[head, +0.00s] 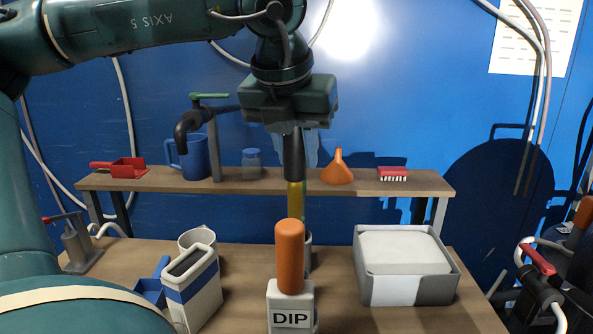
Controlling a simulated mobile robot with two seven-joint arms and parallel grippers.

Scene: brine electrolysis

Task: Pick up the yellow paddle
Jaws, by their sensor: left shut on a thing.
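The yellow paddle (296,196) hangs upright in the middle of the head view. It has a black upper handle and a yellow lower part. My left gripper (292,128) points down and is shut on the top of the black handle. The paddle's lower end is hidden behind an orange handle (290,258), which stands in front of it above a white block marked DIP (291,306). A pale vessel (308,252) shows partly behind the orange handle. I cannot tell whether the paddle's end is inside it. My right gripper is not in view.
A grey tray (407,293) with a white pad stands right on the table. A white-and-blue box (197,291) and a white jug (197,238) stand left. Behind, a shelf (270,190) holds a blue jug (190,158), a jar (251,164), an orange funnel (338,170) and a red brush (392,173).

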